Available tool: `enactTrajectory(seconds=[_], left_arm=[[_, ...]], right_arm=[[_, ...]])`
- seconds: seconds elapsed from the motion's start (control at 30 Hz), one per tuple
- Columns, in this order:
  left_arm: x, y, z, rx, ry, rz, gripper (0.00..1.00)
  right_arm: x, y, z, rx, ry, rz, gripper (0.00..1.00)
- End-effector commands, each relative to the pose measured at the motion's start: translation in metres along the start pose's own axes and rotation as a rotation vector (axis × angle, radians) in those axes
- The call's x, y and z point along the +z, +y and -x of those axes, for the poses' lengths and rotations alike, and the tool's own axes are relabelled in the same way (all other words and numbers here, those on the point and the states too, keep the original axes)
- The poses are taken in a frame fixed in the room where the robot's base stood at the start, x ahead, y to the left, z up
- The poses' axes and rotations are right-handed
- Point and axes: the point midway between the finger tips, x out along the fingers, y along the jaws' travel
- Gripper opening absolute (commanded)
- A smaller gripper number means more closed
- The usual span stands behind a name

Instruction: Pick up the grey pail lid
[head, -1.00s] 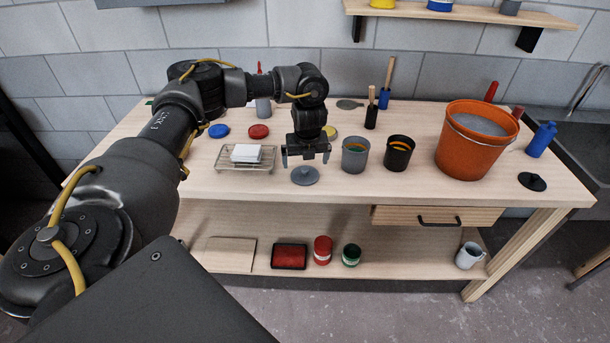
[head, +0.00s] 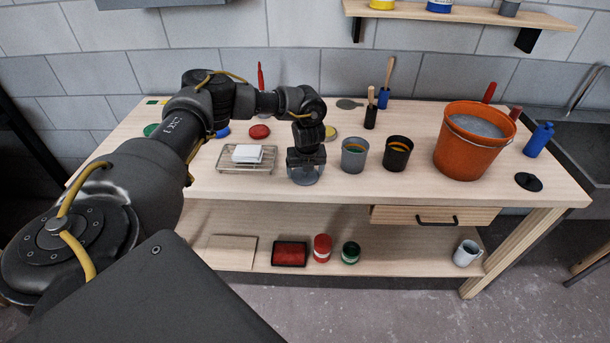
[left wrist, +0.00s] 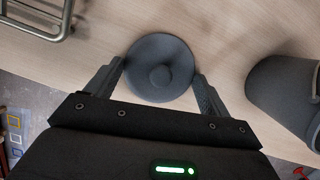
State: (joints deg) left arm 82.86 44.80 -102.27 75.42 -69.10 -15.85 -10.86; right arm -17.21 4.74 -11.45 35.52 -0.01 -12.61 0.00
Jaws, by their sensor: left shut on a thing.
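The grey pail lid (head: 305,179) is a round disc with a small raised knob, near the front edge of the bench. My left gripper (head: 306,168) is right over it in the head view and hides part of it. In the left wrist view, the fingers (left wrist: 160,76) lie on both sides of the lid (left wrist: 160,52) and are shut on its rim. I cannot tell any gap between the lid and the bench top. My right gripper is not in view.
A grey pail (head: 354,158) stands just right of the lid, with a black pail (head: 398,156) beyond it. A wire rack (head: 233,167) with a white block is on the left. An orange bucket (head: 466,152) and a black lid (head: 528,182) are farther right.

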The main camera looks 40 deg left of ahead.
Motion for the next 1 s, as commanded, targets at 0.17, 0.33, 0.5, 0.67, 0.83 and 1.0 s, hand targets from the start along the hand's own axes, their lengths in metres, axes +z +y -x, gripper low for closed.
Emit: enactTrajectory(seconds=[0.17, 0.33, 0.5, 0.67, 0.83, 1.0], left_arm=[[0.0, 0.0, 0.0, 0.0, 0.0, 0.0, 0.59], [0.001, 0.0, 0.003, 0.0, -0.001, 0.001, 0.59], [0.006, -0.001, 0.018, -0.003, -0.002, 0.001, 0.59], [-0.001, 0.001, 0.047, -0.005, 0.0, -0.003, 0.59], [-0.016, 0.006, 0.094, -0.005, -0.007, -0.008, 0.59], [-0.043, 0.013, 0.12, -0.002, -0.004, -0.007, 0.59]], right_arm=[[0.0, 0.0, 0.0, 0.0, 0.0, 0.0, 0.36], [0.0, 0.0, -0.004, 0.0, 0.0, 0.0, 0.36], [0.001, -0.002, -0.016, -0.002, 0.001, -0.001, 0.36], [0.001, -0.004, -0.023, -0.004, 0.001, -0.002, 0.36], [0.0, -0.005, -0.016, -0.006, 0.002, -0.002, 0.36], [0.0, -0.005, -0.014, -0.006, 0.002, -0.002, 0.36]])
